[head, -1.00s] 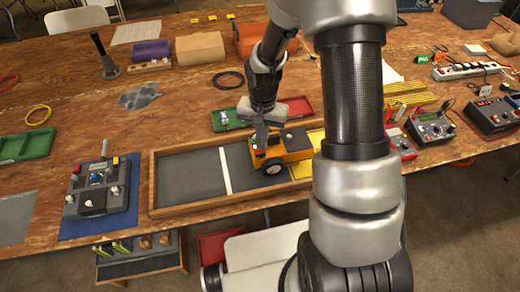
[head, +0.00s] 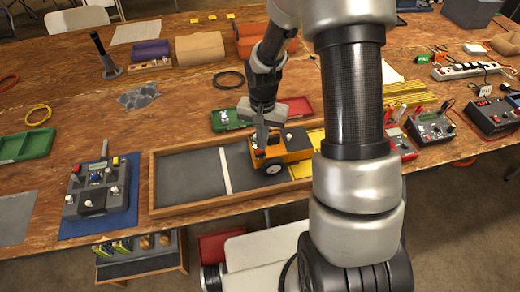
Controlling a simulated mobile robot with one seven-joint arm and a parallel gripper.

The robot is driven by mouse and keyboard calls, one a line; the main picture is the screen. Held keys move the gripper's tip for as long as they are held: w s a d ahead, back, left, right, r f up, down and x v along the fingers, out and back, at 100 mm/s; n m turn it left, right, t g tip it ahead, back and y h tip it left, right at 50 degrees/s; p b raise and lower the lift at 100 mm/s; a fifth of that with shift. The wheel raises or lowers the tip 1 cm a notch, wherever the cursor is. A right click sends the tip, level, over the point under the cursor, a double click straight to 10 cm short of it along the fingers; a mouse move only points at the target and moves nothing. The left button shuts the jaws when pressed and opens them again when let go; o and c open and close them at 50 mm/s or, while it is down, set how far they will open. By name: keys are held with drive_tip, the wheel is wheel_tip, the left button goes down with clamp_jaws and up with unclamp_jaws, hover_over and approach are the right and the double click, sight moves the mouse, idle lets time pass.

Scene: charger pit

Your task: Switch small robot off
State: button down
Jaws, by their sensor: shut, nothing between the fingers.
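The small robot (head: 293,155) is an orange-yellow wheeled vehicle with a dark top and a black wheel with a pale hub. It stands upright in the right part of a wooden-framed tray (head: 190,209). My gripper (head: 261,146) points down at the left part of its top, with the fingers shut and holding nothing. The fingertips are at or just above the top; I cannot tell if they touch. A small red spot shows on the robot beside the fingertips. They partly hide that area, and no switch can be made out clearly.
A grey control box (head: 95,200) with knobs and a lever lies on a blue mat left of the tray. Green (head: 228,121) and red (head: 296,106) trays sit behind. Meters (head: 430,127) and a power strip (head: 465,70) stand at the right. My arm hides the tray's right end.

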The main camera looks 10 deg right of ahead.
drive_tip(key=shift+f+b, duration=0.55)
drive_tip(key=shift+f, duration=0.1)
drive_tip(key=shift+r, duration=0.1)
wheel_tip(320, 180, up, 7)
drive_tip(key=p, duration=0.4)
drive_tip(key=shift+p, duration=0.35)
idle(0.6)
